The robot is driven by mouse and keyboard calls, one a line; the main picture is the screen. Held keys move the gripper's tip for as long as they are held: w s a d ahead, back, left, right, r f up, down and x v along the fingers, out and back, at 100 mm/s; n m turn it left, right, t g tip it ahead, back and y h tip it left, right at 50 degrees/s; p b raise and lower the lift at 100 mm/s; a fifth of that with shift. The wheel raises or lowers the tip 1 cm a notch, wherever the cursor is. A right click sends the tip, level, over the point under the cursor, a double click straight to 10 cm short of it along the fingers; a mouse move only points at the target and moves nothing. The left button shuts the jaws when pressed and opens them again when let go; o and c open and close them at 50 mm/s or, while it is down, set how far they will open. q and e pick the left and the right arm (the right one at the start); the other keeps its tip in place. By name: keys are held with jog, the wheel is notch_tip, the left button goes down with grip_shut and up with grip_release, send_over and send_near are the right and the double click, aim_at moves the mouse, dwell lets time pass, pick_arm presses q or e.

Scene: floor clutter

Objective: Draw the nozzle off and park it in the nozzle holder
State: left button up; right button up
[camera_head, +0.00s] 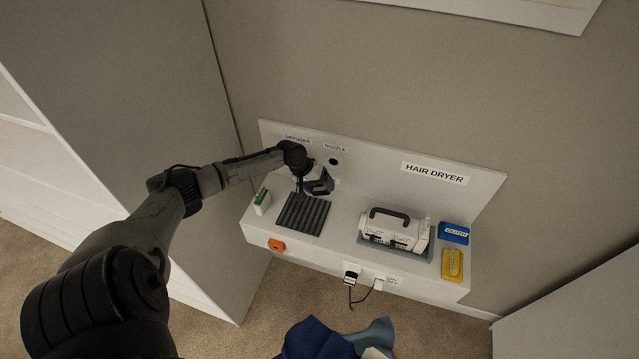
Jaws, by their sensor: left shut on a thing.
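My left gripper (312,183) is at the back left of the white wall shelf, above the rear of a black ribbed mat (304,214). It is shut on a small dark purple thing (323,184). The view is too small to tell whether this is the nozzle, the hair dryer or both together. A dark round nozzle holder (333,161) sits on the back panel under the NOZZLE label (335,147). The held thing is just below and left of it in the picture, and appears apart from it. My right gripper is not in view.
A white appliance with a black handle (394,231) stands right of the mat. A blue box (454,233) and a yellow item (452,265) are at the right end. A white-green box (262,200) is at the left. Plugs (350,278) are on the front edge. Cloths lie below.

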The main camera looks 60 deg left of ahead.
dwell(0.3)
pick_arm(q)
jog(key=shift+r+p, duration=0.15)
jog(key=shift+p, duration=0.2)
jog(key=w+b, duration=0.1)
jog(key=a+b, duration=0.1)
jog(key=b, duration=0.1)
jog(key=shift+w+a+f, duration=0.25)
jog(key=shift+w+f, duration=0.1)
jog(key=shift+w, duration=0.05)
jog(key=shift+w+a+r+b, duration=0.1)
jog(key=shift+w+a+b, duration=0.75)
jog(key=shift+b, duration=0.3)
jog(key=shift+w+a+r+b, duration=0.1)
jog(key=shift+w+a+b, duration=0.25)
jog(key=shift+b, duration=0.15)
jog(key=shift+r, duration=0.1)
jog(key=shift+p, duration=0.45)
